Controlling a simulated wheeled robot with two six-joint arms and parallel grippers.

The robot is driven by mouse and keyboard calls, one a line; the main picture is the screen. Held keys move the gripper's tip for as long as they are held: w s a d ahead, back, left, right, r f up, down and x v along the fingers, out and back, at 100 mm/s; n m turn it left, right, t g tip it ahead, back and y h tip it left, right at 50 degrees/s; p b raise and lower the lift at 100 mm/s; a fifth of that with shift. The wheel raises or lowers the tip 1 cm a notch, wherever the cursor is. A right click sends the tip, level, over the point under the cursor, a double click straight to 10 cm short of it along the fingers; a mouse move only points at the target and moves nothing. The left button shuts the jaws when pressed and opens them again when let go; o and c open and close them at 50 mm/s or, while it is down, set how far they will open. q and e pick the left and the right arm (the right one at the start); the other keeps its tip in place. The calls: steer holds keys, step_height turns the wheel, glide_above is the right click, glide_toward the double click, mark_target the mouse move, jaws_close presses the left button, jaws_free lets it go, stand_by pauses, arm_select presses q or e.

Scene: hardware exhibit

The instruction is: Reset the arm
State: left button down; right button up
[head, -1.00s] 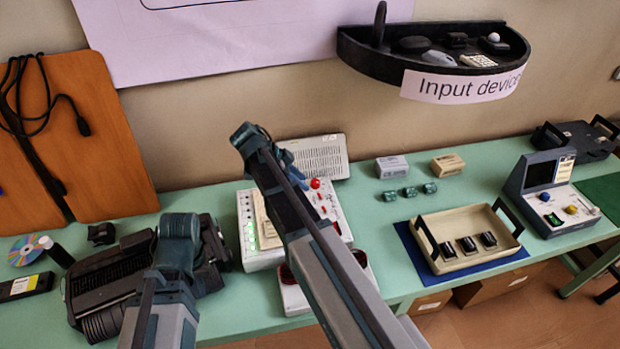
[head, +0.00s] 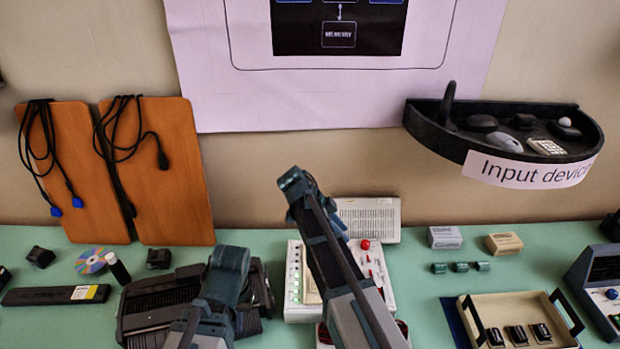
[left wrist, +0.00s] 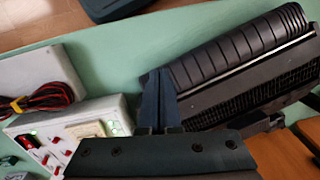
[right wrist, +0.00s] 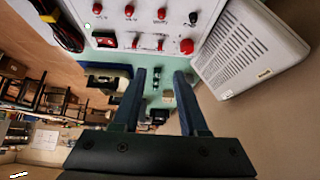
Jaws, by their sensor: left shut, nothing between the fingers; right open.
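The task's objects are my own two arms. My left gripper (left wrist: 158,98) is shut and empty, its dark fingers together in the left wrist view, over the edge of a ribbed black machine (left wrist: 250,62). In the head view my left arm rises in front of that machine (head: 150,310), and its fingers are hidden. My right gripper (right wrist: 163,88) is open and empty in the right wrist view, its two fingers apart. In the head view my right arm reaches up in front of a white control panel (head: 294,285) with red knobs and green lights; its fingers are not clear there.
A slotted grey box (head: 372,220) stands behind the panel. A beige tray (head: 478,335) with black parts, small boxes (head: 445,238) and green pieces (head: 460,267) lie right. Wooden boards (head: 165,190) with cables lean on the wall. A shelf (head: 440,140) juts out upper right.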

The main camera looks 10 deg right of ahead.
steer(key=s+a+f+n+y, duration=0.2)
steer(key=s+a+n+y, duration=0.1)
steer(key=s+a+n, duration=0.6)
steer(key=s+a+f+n+t+y, duration=0.1)
steer(key=s+a+f+n+y, duration=0.1)
steer(key=s+a+n, duration=0.8)
steer(key=a+n+y, duration=0.1)
steer(key=n, duration=0.4)
steer(key=shift+f+n+t, duration=0.15)
steer(key=shift+n+t, duration=0.15)
stand_by(0.6)
